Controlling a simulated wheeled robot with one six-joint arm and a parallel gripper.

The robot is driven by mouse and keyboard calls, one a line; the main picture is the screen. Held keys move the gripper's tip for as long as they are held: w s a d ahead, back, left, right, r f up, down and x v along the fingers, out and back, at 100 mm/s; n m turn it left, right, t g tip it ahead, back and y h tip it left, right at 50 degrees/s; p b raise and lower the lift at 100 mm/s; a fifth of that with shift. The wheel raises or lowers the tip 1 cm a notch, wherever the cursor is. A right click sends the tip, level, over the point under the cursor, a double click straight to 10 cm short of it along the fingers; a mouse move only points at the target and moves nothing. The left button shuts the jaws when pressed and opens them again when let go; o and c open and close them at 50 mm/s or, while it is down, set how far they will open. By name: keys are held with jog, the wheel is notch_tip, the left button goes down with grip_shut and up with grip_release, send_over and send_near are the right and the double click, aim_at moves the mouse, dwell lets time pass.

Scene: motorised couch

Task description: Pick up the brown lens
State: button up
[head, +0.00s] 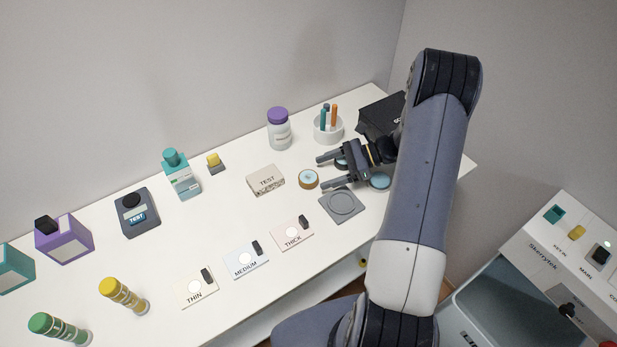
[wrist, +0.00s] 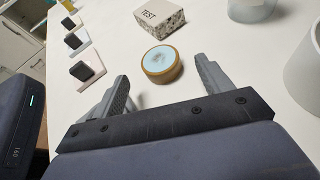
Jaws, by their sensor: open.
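The brown lens (head: 309,179) is a small round disc with a brown rim and a pale blue face. It lies on the white table, just in front of the TEST box. In the wrist view the lens (wrist: 161,62) sits beyond and roughly between the two fingertips, with its whole face visible. My gripper (head: 320,171) is open and empty, with its fingers pointing left toward the lens. In the wrist view my gripper (wrist: 160,72) has its fingers spread wide, apart from the lens. Another bluish disc is partly hidden under my gripper in the head view.
The TEST box (head: 266,180) stands just left of the lens. A grey square plate (head: 342,205) lies in front of my gripper. A purple-lidded jar (head: 279,130) and a white pen cup (head: 328,127) stand behind. A dark-rimmed blue disc (head: 379,180) lies near my arm.

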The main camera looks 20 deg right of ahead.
aim_at(310, 177)
jog(key=p+x, duration=0.1)
jog(key=x, duration=0.3)
jog(key=shift+a, duration=0.15)
jog(key=c, duration=1.1)
